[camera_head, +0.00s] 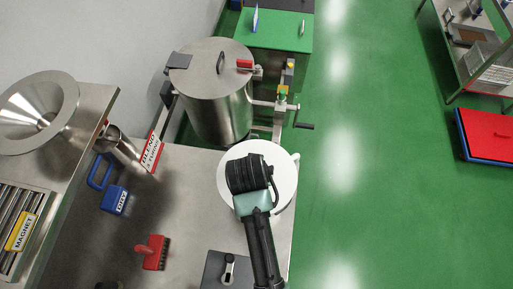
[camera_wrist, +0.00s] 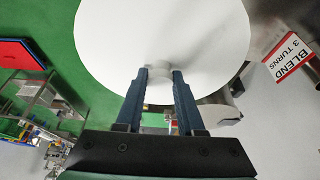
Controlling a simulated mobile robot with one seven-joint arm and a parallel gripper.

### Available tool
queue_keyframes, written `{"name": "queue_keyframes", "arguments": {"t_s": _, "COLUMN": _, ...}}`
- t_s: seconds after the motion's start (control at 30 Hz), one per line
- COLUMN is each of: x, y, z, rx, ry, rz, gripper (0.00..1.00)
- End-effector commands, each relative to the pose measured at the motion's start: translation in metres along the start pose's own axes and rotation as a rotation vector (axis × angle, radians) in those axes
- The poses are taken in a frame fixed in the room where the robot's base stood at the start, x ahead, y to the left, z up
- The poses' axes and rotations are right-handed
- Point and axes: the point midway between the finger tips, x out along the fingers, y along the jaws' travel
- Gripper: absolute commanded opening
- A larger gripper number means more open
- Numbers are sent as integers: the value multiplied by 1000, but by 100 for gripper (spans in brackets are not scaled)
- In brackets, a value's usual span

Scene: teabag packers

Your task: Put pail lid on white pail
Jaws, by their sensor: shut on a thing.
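The white round pail lid (camera_wrist: 160,30) fills the upper middle of the wrist view. My gripper (camera_wrist: 161,76) is shut on the small white knob at its centre, with one dark blue finger on each side. In the head view the lid (camera_head: 282,165) is a white disc under my wrist, at the right edge of the steel table. The white pail is mostly hidden; a little white shows beyond the disc's right edge. I cannot tell from these views whether the lid touches the pail rim or hangs above it.
A steel drum (camera_head: 213,105) with a lidded top stands just beyond. Green floor (camera_head: 380,200) is open to the right.

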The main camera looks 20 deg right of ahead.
Motion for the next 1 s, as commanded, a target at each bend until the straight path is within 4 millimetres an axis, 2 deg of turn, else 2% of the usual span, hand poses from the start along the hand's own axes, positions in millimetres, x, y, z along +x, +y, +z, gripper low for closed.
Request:
{"name": "queue_keyframes", "arguments": {"t_s": 0.43, "x": 9, "y": 0, "z": 4, "rx": 0, "ry": 0, "rz": 0, "gripper": 0}}
{"name": "queue_keyframes", "arguments": {"t_s": 0.47, "x": 9, "y": 0, "z": 4, "rx": 0, "ry": 0, "rz": 0, "gripper": 41}}
{"name": "queue_keyframes", "arguments": {"t_s": 0.63, "x": 8, "y": 0, "z": 4, "rx": 0, "ry": 0, "rz": 0, "gripper": 71}}
{"name": "queue_keyframes", "arguments": {"t_s": 1.0, "x": 6, "y": 0, "z": 4, "rx": 0, "ry": 0, "rz": 0, "gripper": 72}}
